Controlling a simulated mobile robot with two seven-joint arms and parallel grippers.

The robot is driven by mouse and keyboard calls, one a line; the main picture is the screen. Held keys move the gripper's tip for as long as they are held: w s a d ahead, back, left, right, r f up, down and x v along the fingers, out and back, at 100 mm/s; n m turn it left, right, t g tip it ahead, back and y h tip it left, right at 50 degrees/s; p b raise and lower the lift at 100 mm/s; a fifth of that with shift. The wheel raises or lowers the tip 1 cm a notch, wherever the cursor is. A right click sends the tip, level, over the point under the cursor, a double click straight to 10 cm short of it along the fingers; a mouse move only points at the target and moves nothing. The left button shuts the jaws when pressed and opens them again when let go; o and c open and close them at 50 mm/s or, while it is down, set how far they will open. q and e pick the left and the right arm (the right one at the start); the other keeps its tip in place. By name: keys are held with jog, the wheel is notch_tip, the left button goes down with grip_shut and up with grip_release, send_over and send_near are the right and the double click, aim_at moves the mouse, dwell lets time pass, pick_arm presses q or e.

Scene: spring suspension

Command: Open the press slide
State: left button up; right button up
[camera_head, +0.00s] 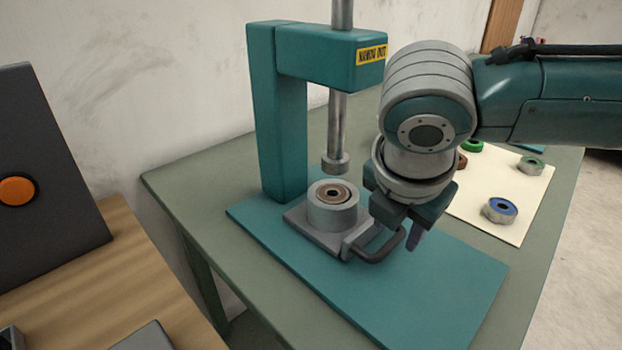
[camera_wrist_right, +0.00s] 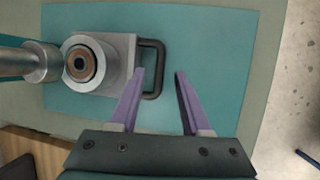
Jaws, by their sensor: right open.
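The teal press (camera_head: 276,120) stands on its teal base plate at the left of the green table, with its steel ram above the slide. The grey slide (camera_head: 316,236) carries a round metal cup with a brown-centred ring (camera_head: 333,195) in it. Its dark U-shaped handle (camera_head: 383,248) sticks out at the front. My right gripper (camera_head: 413,243) is just beside and above the handle. In the right wrist view the slide's handle (camera_wrist_right: 157,70) lies close to the left purple finger, and the gripper (camera_wrist_right: 160,75) is open and empty. My left gripper is not in view.
A cream sheet (camera_head: 515,225) at the right holds several rings, one with a blue centre (camera_head: 500,210). A dark panel with an orange button (camera_head: 16,191) stands on a wooden surface at the left. The base plate's front right is clear.

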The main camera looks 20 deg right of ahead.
jog(key=shift+x, duration=1.45)
grip_shut()
dwell(0.3)
